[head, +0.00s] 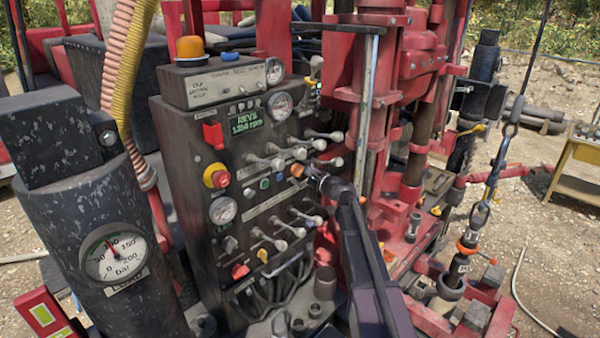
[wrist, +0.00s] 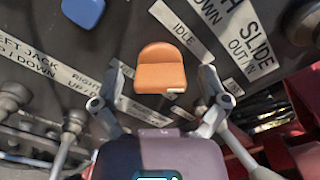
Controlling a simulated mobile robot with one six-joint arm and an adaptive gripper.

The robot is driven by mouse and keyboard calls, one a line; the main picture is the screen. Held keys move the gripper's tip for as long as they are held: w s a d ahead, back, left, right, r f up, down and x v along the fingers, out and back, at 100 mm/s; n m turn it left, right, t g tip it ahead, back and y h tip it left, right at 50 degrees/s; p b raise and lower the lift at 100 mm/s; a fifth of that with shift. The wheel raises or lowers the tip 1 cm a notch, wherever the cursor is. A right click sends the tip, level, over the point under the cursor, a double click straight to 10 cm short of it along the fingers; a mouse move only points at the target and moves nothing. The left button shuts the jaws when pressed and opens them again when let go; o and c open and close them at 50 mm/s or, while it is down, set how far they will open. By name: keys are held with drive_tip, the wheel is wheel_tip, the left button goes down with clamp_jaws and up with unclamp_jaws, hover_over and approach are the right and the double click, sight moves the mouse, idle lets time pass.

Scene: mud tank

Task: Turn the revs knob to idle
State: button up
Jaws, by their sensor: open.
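The revs knob, an orange knob with a rounded top (wrist: 160,68), sits on the dark control panel in the wrist view, with a small pale mark at its lower right edge. A white label reading IDLE (wrist: 183,31) lies up and right of it. My gripper (wrist: 163,82) is open, with one finger on each side of the knob and a gap on both sides; I cannot tell how deep the fingers reach. In the head view the knob (head: 297,170) shows orange just beyond my gripper (head: 307,174). The green REVS display (head: 246,122) shows an rpm figure, about 1350.
Several metal levers (head: 268,162) stick out of the panel close around the knob. A red emergency button (head: 220,178) and a gauge (head: 223,209) are to the left. The red drill mast (head: 395,110) stands close on the right. A blue button (wrist: 84,11) is upper left in the wrist view.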

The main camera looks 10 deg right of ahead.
drive_tip(key=c, duration=1.2)
drive_tip(key=shift+o, duration=0.2)
drive_tip(key=shift+n, duration=0.4)
drive_tip(key=n, duration=0.3)
drive_tip(key=shift+n, duration=2.5)
